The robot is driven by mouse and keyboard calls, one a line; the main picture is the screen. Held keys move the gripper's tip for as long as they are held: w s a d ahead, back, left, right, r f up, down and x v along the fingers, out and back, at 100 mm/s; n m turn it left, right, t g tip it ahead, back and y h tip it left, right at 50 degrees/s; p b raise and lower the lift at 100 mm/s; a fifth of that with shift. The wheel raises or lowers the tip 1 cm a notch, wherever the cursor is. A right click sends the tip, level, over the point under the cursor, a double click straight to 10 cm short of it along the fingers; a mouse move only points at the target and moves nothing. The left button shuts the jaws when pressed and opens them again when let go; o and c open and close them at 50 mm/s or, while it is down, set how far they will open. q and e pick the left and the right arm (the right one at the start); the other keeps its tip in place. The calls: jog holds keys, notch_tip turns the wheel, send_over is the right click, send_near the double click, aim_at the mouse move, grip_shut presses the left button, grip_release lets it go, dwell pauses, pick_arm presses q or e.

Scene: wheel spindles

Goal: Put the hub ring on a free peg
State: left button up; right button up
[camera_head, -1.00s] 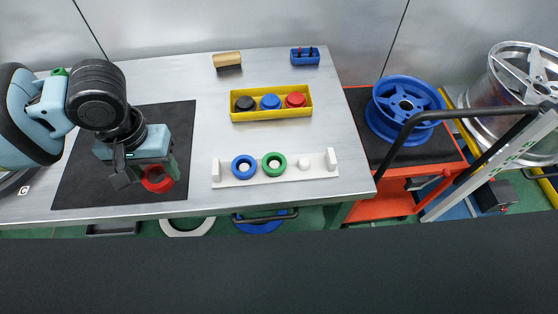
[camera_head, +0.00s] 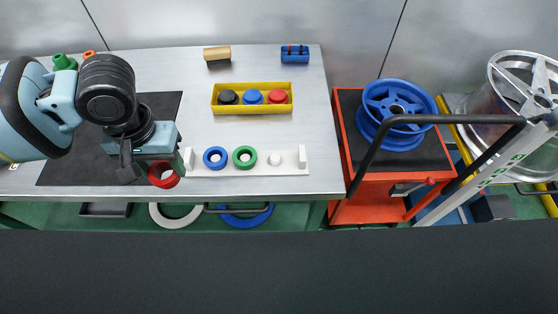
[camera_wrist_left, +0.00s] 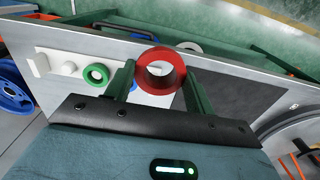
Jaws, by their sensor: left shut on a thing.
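My left gripper (camera_head: 163,172) is shut on the red hub ring (camera_head: 160,180). The red ring also shows between the two green fingers in the left wrist view (camera_wrist_left: 181,72). The ring is near the table's front edge, just left of the white peg rack (camera_head: 293,169). On the rack, a blue ring (camera_head: 207,160) and a green ring (camera_head: 252,160) sit around pegs. A bare white peg (camera_head: 275,159) stands right of the green ring. In the left wrist view, a finger partly hides the blue ring. My right gripper is not in view.
A yellow tray (camera_head: 252,109) with black, blue and red round parts lies behind the rack. A black mat (camera_head: 80,171) lies under my left arm. A wooden-coloured block and a small blue holder (camera_head: 295,59) stand at the back. A red cart (camera_head: 370,183) with a blue wheel is at right.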

pick_arm(q)
jog(key=m, duration=0.3)
jog(key=shift+w+d+f+m, duration=0.15)
jog(key=shift+d+f+m, duration=0.15)
jog(key=shift+f, duration=0.1)
jog(key=m, duration=0.4)
jog(key=d+f+m, duration=0.1)
jog(key=m, duration=0.2)
jog(key=d+f+m, duration=0.1)
jog(key=m, duration=0.3)
jog(key=shift+w+m+b, duration=0.3)
jog(key=shift+w+b, duration=0.1)
jog(key=d+f+m, duration=0.2)
jog(key=m, duration=1.1)
jog(key=w+d+f+m+b, duration=0.1)
jog(key=d+f+m, duration=0.1)
jog(key=m, duration=1.2)
jog(key=shift+d, duration=0.65)
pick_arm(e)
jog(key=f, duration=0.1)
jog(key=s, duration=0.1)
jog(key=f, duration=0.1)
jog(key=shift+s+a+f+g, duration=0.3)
pick_arm(q)
jog(key=shift+w+d, duration=0.1)
